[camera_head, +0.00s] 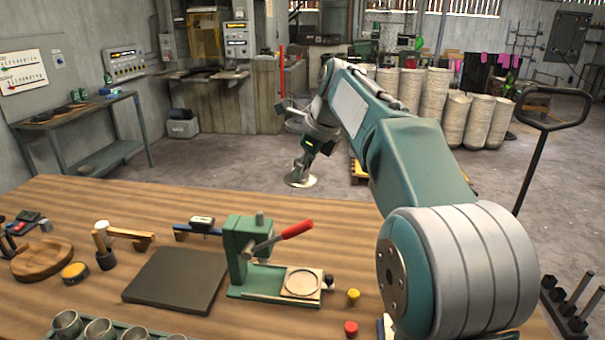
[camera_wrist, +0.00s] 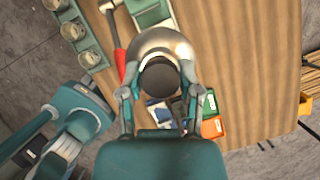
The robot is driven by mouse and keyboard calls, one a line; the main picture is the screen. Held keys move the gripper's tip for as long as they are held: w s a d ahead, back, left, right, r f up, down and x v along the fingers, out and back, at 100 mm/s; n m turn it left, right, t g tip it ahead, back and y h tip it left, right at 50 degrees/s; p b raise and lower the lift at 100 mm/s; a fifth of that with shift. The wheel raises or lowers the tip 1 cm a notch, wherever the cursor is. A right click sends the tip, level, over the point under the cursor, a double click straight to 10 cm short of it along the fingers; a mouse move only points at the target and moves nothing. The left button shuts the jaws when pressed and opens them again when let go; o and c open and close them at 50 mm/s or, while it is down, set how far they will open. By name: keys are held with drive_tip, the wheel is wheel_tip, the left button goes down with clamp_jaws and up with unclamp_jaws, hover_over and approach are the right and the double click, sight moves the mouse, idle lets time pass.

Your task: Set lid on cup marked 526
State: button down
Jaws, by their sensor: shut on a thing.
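A shiny metal lid (camera_wrist: 165,42) with a dark round knob (camera_wrist: 160,80) is in my gripper (camera_wrist: 159,86). The fingers are closed on both sides of the knob. In the head view my gripper (camera_head: 308,158) points down with the lid (camera_head: 301,181) under it, raised, and seen just above the table's back edge. Open metal cups stand in a green tray at the head view's bottom left: one cup (camera_head: 67,322), another (camera_head: 100,329) and more beside them. Cups (camera_wrist: 73,31) also show at the wrist view's top left, apart from the lid. I cannot read any cup's number.
A green press (camera_head: 245,250) with a red-handled lever (camera_head: 297,229) stands mid-table. A dark flat slab (camera_head: 175,280), a mallet (camera_head: 103,235) and a wooden disc (camera_head: 42,260) lie left. Yellow (camera_head: 353,296) and red (camera_head: 351,328) knobs stand right.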

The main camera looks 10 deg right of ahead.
drive_tip(key=shift+r, duration=1.3)
